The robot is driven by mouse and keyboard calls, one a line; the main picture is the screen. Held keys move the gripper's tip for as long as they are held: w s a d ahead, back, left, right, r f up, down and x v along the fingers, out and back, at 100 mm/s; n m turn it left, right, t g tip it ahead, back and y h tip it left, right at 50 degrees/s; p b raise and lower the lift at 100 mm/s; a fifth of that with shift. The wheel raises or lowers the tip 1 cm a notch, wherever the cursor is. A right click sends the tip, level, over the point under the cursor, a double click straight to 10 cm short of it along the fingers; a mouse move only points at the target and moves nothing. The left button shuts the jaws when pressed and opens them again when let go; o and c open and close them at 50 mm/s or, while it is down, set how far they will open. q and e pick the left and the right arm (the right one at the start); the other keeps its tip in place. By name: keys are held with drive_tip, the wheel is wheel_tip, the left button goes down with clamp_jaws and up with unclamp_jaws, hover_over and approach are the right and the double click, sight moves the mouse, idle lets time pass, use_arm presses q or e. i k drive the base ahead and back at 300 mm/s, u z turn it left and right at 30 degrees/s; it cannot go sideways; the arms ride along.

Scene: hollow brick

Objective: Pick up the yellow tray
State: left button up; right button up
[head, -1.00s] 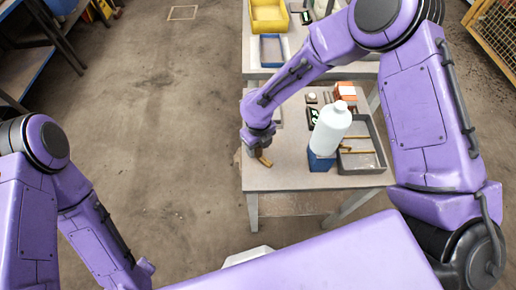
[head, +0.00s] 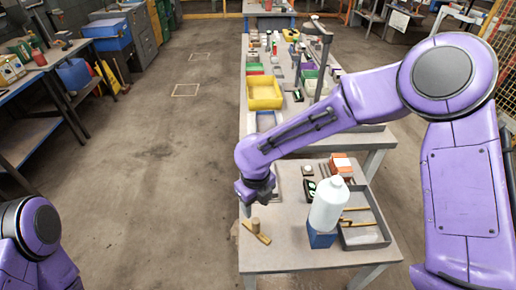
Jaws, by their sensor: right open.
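The yellow tray (head: 264,92) sits on the far table, behind my right forearm in the picture. It looks like an open bin with raised walls; I cannot tell what is inside. My right gripper (head: 249,208) is open over the left edge of the nearer table (head: 285,258), well short of the tray and apart from it. Its fingers are small and dark and partly hidden by the wrist. My left gripper is out of view; only my left shoulder and upper arm show at the lower left.
A small wooden tool (head: 257,232) lies just below the right gripper. A white bottle (head: 328,205), a blue box (head: 320,234) and a grey tray (head: 374,236) stand to the right. The floor left of the tables is clear.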

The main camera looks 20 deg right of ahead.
sight(263, 92)
drive_tip(key=u, duration=1.65)
drive_tip(key=i, duration=1.85)
drive_tip(key=z, duration=1.75)
drive_tip(key=i, duration=4.2)
drive_tip(key=z, duration=0.05)
